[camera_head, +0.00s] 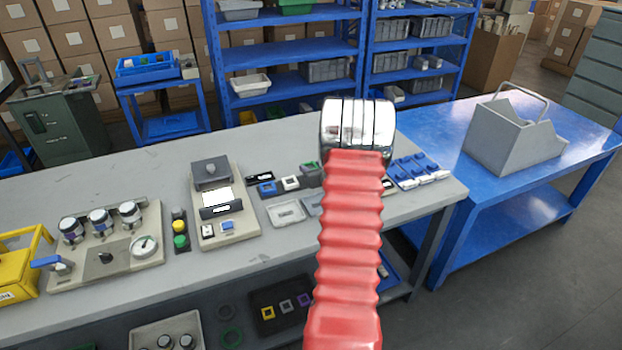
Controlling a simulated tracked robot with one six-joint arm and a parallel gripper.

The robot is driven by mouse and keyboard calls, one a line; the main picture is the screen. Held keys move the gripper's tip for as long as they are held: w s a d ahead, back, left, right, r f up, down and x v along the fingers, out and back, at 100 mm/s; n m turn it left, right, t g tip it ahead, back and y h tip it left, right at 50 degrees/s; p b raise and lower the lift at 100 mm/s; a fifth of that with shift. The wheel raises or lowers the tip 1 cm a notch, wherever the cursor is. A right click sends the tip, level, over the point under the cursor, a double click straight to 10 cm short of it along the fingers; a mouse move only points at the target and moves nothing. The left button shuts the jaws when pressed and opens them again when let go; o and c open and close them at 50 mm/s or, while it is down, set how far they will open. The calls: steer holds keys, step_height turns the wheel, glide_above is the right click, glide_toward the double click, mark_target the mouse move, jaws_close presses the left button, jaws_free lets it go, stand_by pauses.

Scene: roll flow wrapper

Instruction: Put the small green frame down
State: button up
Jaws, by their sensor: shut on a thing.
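My gripper (358,123) shows as a chrome end on top of my red ribbed arm, in front of the back edge of the grey workbench (110,180). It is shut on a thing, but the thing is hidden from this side. A dark tray (262,327) on the level below the bench top holds a yellow frame (267,313), a grey frame (286,305) and a purple frame (304,299). My arm hides what is to the right of this tray.
On the bench stand a gauge panel (105,258), a beige device (222,225), a button strip (180,235) and blue-and-white switches (418,172). A blue table (450,135) at right carries a grey open carrier (513,140). Blue shelves (285,55) stand behind. The bench's front strip looks clear.

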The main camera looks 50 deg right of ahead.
steer(key=shift+f, duration=0.15)
steer(key=shift+f, duration=1.8)
steer(key=shift+f, duration=0.1)
steer(key=o, duration=1.1)
steer(key=shift+c, duration=0.2)
